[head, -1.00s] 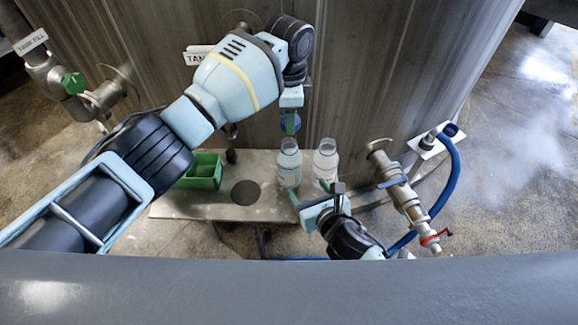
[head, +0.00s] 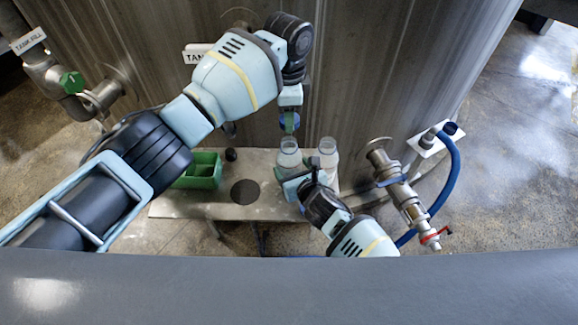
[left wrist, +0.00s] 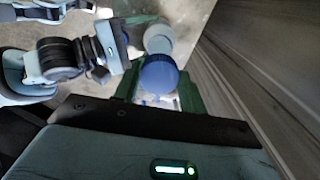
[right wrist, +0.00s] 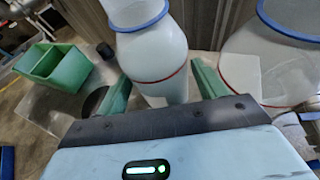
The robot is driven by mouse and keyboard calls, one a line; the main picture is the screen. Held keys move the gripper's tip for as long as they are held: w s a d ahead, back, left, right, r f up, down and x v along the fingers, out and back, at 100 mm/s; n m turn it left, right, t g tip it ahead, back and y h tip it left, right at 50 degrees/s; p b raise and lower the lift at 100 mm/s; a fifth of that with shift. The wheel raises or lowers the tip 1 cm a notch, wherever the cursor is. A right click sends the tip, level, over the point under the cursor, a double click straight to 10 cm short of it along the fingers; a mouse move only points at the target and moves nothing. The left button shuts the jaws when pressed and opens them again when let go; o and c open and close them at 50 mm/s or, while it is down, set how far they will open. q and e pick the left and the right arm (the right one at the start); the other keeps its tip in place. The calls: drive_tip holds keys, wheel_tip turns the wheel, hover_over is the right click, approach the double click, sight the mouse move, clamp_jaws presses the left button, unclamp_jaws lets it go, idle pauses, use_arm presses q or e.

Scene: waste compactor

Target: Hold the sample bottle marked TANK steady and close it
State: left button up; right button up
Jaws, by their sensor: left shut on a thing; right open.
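Two clear white bottles stand side by side on the low bench, a left bottle (head: 289,157) and a right bottle (head: 327,147). I cannot read a TANK mark on either. My left gripper (head: 289,121) is shut on a blue cap (left wrist: 160,75), held above the left bottle and apart from it. My right gripper (right wrist: 163,88) is open, its green fingers on either side of the left bottle, which shows a blue neck ring and a red line in the right wrist view (right wrist: 150,50). The right bottle (right wrist: 275,55) is beside the right finger there.
The tank wall (head: 350,70) rises behind. A valve (head: 408,200) with a blue hose (head: 455,175) is at the right.

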sight(288, 142)
drive_tip(key=shift+w+a+f, duration=0.25)
drive_tip(key=shift+w, duration=0.25)
drive_tip(key=shift+c, duration=0.3)
drive_tip(key=c, duration=1)
use_arm(q)
drive_tip(key=shift+f, duration=2.5)
